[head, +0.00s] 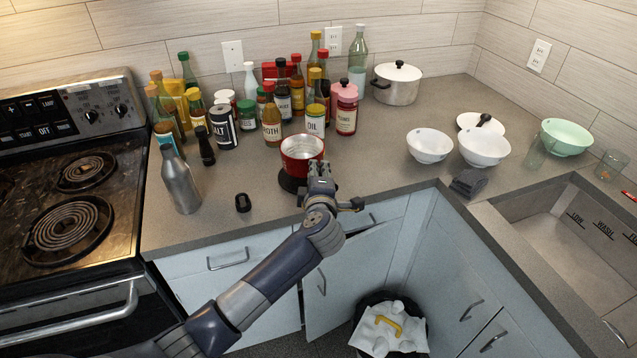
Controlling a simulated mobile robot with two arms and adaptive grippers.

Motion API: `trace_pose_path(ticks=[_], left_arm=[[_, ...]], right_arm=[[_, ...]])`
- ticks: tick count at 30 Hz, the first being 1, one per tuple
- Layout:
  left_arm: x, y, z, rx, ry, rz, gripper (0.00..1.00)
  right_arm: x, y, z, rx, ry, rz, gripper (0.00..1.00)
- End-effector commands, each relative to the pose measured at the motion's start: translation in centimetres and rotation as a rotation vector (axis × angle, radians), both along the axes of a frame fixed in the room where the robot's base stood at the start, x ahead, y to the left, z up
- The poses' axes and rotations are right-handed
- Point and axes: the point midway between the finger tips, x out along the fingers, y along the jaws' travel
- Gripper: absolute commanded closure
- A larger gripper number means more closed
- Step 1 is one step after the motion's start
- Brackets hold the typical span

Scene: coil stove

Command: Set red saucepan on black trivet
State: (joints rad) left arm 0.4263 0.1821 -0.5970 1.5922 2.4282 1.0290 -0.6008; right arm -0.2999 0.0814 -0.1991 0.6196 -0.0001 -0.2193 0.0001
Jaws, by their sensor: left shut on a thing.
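The red saucepan (301,160) is upright near the counter's middle, its pale inside open to view. The black trivet (290,184) shows as a dark edge beneath and to the left of the saucepan. The saucepan hides most of it, and I cannot tell whether the two touch. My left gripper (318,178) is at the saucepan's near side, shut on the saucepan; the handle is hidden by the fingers. My right gripper is not in view.
Several bottles and jars (272,115) stand close behind the saucepan. A steel bottle (181,182) and a small black item (242,203) are to the left. White bowls (430,147) stand right, before the sink (570,240). A lower cabinet door (345,275) hangs open.

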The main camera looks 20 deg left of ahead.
Motion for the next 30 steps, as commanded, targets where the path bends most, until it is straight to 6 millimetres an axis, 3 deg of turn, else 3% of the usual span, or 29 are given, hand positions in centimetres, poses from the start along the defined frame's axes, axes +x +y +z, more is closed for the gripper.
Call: trace_pose_path(ticks=[7,19,20,22,30], left_arm=[[0.2,0.0,-2.9,0.003,-0.003,-0.001,1.00],[0.2,0.0,-3.6,0.001,-0.005,-0.001,1.00],[0.1,0.0,-3.8,0.000,0.000,0.000,0.78],[0.1,0.0,-3.8,0.000,0.000,0.000,0.62],[0.1,0.0,-3.8,0.000,0.000,0.000,0.60]], right_arm=[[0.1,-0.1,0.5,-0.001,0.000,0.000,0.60],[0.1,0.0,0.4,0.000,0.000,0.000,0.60],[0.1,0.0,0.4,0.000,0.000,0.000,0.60],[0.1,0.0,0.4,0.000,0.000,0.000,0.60],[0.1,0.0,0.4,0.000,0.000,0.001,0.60]])
